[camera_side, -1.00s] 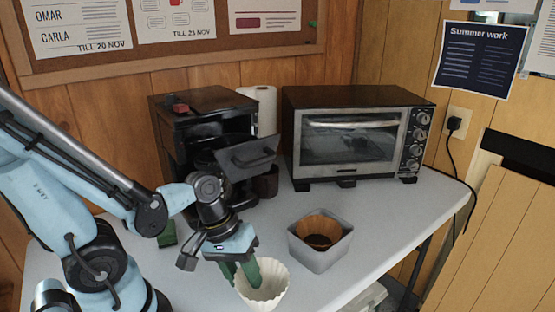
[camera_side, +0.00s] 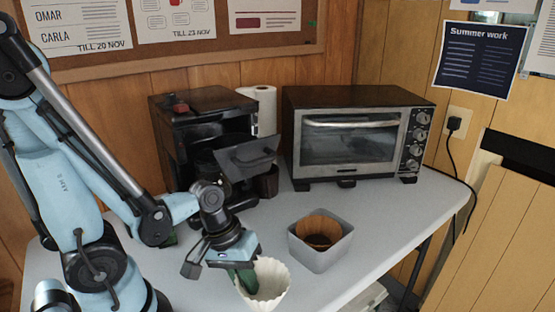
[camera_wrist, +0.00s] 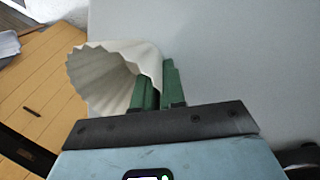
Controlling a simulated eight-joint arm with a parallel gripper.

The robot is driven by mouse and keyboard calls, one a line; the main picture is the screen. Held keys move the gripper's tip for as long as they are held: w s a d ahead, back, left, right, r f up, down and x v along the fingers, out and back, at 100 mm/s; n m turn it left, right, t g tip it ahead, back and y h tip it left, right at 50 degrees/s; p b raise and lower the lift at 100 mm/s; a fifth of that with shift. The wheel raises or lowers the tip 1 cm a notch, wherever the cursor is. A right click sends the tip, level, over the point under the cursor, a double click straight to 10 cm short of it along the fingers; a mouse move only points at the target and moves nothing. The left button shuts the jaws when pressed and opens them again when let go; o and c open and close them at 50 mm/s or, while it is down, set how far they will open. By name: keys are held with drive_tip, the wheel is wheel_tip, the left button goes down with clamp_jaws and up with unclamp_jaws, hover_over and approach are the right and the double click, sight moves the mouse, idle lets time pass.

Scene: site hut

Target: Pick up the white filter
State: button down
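The white filter (camera_side: 272,286), a fluted paper cup, stands open side up near the front edge of the table in the side view. It also shows in the wrist view (camera_wrist: 100,72), left of the fingers. My gripper (camera_side: 246,284) is at the filter's left side, pointing down. In the wrist view my gripper's green fingers (camera_wrist: 158,80) are close together with the filter's wall between them, so it looks shut on the wall. Whether the filter still touches the table I cannot tell.
A grey square bin (camera_side: 322,256) with a brown cup-shaped liner (camera_side: 318,228) stands right of the filter. A black coffee machine (camera_side: 200,125), a paper roll (camera_side: 264,105) and a toaster oven (camera_side: 350,135) stand at the back. The white table (camera_side: 400,210) is clear at the right.

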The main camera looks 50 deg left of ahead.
drive_tip(key=shift+r, duration=0.25)
idle(0.4)
